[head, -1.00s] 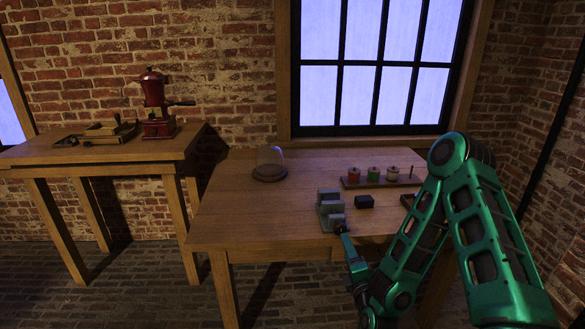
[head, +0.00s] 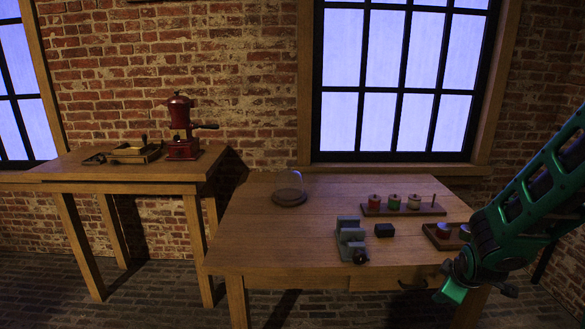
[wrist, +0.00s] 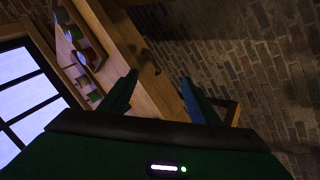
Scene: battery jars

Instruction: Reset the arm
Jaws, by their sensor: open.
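My gripper shows in the wrist view (wrist: 160,82) with its two fingers spread apart and nothing between them. In the head view, my green arm comes in from the right, and its end hangs at the front right of the table (head: 270,235), clear of the objects on it. A grey stepped block device (head: 350,238) with a dark round knob at its front stands on the table. A small black block (head: 384,230) sits just right of it.
A wooden rack (head: 405,209) holds red, green and white-topped jars and a bare peg. A small tray (head: 432,236) with pale round items lies near my arm. A glass dome (head: 289,188) stands at left. A side table carries a red grinder (head: 181,128).

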